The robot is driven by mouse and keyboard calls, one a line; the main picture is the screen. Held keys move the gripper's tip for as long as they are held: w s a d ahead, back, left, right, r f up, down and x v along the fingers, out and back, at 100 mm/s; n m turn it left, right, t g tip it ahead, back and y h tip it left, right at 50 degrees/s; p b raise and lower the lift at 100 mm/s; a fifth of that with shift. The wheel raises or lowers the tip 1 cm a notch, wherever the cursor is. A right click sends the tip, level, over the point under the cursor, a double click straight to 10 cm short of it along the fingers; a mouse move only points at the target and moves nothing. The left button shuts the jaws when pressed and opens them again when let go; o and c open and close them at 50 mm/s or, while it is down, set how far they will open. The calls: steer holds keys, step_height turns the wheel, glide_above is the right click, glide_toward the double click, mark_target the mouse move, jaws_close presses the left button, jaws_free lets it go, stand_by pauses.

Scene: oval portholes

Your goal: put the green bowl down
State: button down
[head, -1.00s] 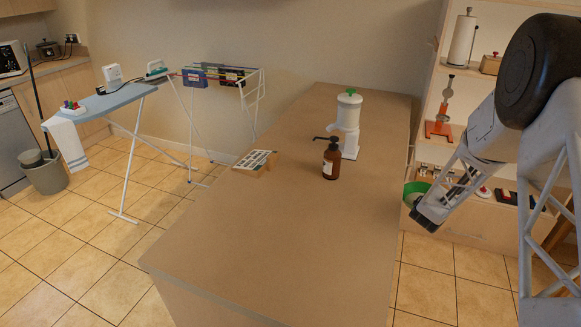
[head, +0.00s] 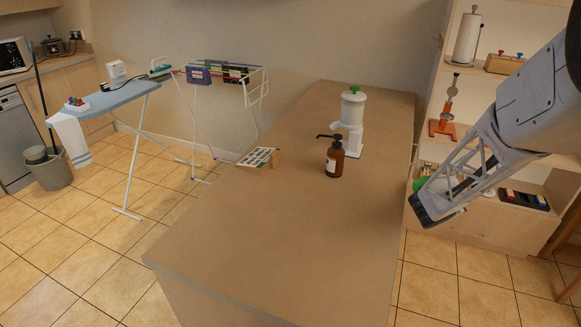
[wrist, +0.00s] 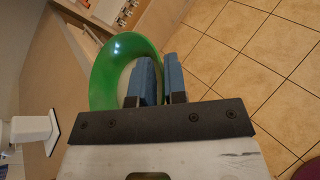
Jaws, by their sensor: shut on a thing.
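The green bowl (wrist: 103,75) shows large in the wrist view, its open side turned partly toward the camera. My gripper (wrist: 161,76) has its blue fingers shut on the bowl's near right rim. In the head view only a small green part of the bowl (head: 420,184) shows behind the end of my arm, beyond the counter's right edge and in front of the shelf unit. The fingertips are hidden there.
The brown counter (head: 265,225) has wide free room at its front. A brown pump bottle (head: 334,160), a white dispenser (head: 350,125) and a small tilted rack (head: 258,158) stand farther back. The shelf unit (head: 475,222) is at the right.

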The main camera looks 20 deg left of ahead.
steer(key=a+r, duration=0.1)
steer(key=a, duration=0.1)
steer(key=s+a+r, duration=0.1)
steer(key=a+r, duration=0.1)
steer(key=s+a+r, duration=0.1)
steer(key=a+r, duration=0.1)
steer(key=shift+r, duration=0.15)
steer(key=s+a+r+y, duration=0.1)
steer(key=s+a+r, duration=0.1)
steer(key=a, duration=1)
steer(key=s+a+r+y, duration=0.1)
steer(key=s+a, duration=0.3)
steer(key=a, duration=0.8)
steer(key=s+a+r+n, duration=0.1)
steer(key=s+a+r, duration=0.2)
steer(key=a, duration=0.9)
steer(key=shift+y, duration=0.4)
steer(key=shift+w+a+r, duration=0.1)
steer(key=w+a+f, duration=0.1)
steer(key=w+a, duration=0.7)
steer(key=w, duration=0.5)
steer(key=shift+w+a+f, duration=0.15)
steer(key=shift+w+f, duration=0.05)
steer(key=shift+w, duration=0.05)
steer(key=shift+f, duration=1.8)
steer(key=shift+f, duration=0.6)
